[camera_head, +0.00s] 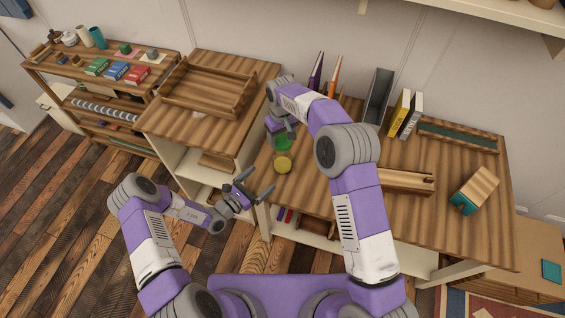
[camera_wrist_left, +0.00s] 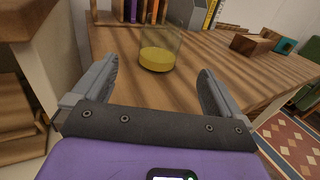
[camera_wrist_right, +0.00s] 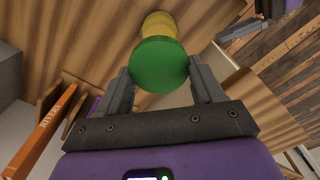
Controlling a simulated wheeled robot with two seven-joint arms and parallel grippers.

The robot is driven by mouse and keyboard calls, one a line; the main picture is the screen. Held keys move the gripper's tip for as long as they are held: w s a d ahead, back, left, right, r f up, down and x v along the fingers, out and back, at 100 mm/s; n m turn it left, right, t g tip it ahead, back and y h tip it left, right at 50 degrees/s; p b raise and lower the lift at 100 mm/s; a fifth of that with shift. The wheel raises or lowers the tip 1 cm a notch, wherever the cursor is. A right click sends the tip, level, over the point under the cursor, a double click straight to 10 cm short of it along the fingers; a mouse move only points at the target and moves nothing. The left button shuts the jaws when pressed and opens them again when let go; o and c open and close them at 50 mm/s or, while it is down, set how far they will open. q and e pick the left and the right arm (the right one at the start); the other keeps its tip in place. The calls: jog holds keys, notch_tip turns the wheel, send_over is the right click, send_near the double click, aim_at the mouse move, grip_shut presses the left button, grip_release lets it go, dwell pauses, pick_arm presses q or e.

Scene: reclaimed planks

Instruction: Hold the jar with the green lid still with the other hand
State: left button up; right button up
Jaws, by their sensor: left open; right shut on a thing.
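The jar (camera_head: 283,164) is clear with yellow contents at its bottom and stands near the left edge of the workbench. Its round green lid (camera_head: 283,142) shows above it. My right gripper (camera_head: 280,130) is shut on the green lid, which sits between its fingers in the right wrist view (camera_wrist_right: 160,64). Whether the lid is seated on the jar I cannot tell; the left wrist view shows no lid. My left gripper (camera_head: 258,185) is open and empty, in front of the jar and apart from it. The jar (camera_wrist_left: 158,58) appears beyond its fingers.
Purple and orange books (camera_head: 334,75), a grey holder (camera_head: 377,97) and yellow and white books (camera_head: 400,112) stand at the back. A wooden block with a teal end (camera_head: 474,190) lies at the right. A wooden tray (camera_head: 205,92) sits on the left cabinet.

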aim_at(276, 166)
pick_arm(q)
jog(key=x, duration=1.1)
jog(key=shift+d, duration=0.1)
jog(key=shift+c, duration=0.2)
jog(key=c, duration=1.4)
jog(key=shift+c, duration=0.3)
pick_arm(e)
jog(key=shift+f, duration=2.5)
